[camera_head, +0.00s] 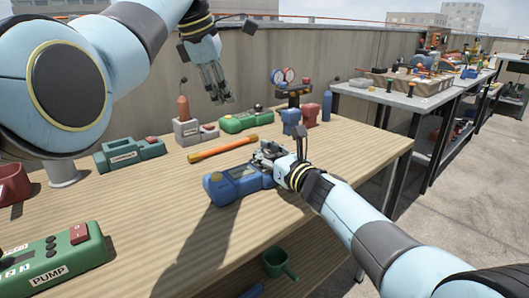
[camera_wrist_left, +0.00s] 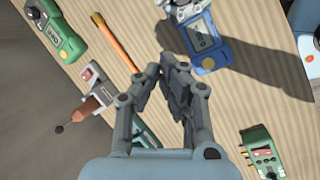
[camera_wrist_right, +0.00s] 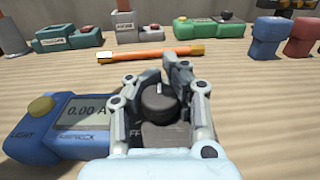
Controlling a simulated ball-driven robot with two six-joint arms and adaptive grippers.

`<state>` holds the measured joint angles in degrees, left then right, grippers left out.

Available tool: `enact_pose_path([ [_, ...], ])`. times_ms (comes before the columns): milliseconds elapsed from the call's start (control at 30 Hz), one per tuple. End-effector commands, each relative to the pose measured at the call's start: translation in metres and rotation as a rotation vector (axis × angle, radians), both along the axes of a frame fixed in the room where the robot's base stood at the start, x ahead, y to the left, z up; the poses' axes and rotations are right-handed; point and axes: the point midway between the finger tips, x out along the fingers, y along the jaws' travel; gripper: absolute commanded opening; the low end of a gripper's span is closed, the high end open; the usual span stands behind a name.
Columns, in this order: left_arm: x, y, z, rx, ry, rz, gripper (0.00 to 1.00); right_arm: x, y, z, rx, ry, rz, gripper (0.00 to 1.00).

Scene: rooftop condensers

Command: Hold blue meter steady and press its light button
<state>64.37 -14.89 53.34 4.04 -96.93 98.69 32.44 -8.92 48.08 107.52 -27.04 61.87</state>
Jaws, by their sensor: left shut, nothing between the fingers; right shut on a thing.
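The blue meter (camera_head: 232,184) lies on the wooden table, display up, and the display reads "0.00 A" in the right wrist view (camera_wrist_right: 85,112). Its yellow button (camera_wrist_right: 41,107) sits above the word LIGHT at the left end. My right gripper (camera_head: 268,157) is shut on the meter at its dial end, with the black dial between the fingers in the right wrist view. My left gripper (camera_head: 222,98) is shut and empty, pointing down in the air above the table. In the left wrist view its fingertips (camera_wrist_left: 170,68) are beside the meter's picture, not touching it.
An orange stick (camera_head: 222,149) lies behind the meter. Green devices (camera_head: 247,120), a teal device (camera_head: 130,153) and a grey one with an orange handle (camera_head: 190,132) stand further back. A green PUMP box (camera_head: 50,262) is front left. Bare tabletop surrounds the meter's left side.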

Motion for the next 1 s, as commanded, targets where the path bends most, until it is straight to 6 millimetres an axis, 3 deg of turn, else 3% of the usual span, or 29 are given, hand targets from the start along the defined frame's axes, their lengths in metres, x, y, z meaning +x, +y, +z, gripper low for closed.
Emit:
enact_pose_path([
  [133, 0.002, 0.001, 0.013, -0.192, -0.185, -0.015, 0.00, -0.002, -0.002, -0.007, -0.004, 0.011, -0.003, 0.00],
  [267, -0.015, 0.009, 0.011, -0.311, -0.298, -0.019, 0.00, -0.002, -0.002, -0.007, -0.004, 0.011, -0.003, 0.00],
  [400, -0.038, 0.020, -0.017, -0.350, -0.304, -0.007, 0.00, -0.002, -0.002, -0.008, -0.004, 0.011, -0.003, 0.00],
  [500, -0.044, 0.023, -0.033, -0.344, -0.278, 0.000, 0.00, -0.002, -0.002, -0.008, -0.004, 0.011, -0.003, 0.00],
  [767, -0.048, 0.024, -0.059, -0.341, -0.259, 0.004, 0.00, -0.002, -0.002, -0.008, -0.004, 0.011, -0.003, 0.00],
  [1000, -0.048, 0.024, -0.095, -0.341, -0.258, 0.003, 0.00, -0.002, -0.002, -0.008, -0.004, 0.011, -0.003, 0.00],
])
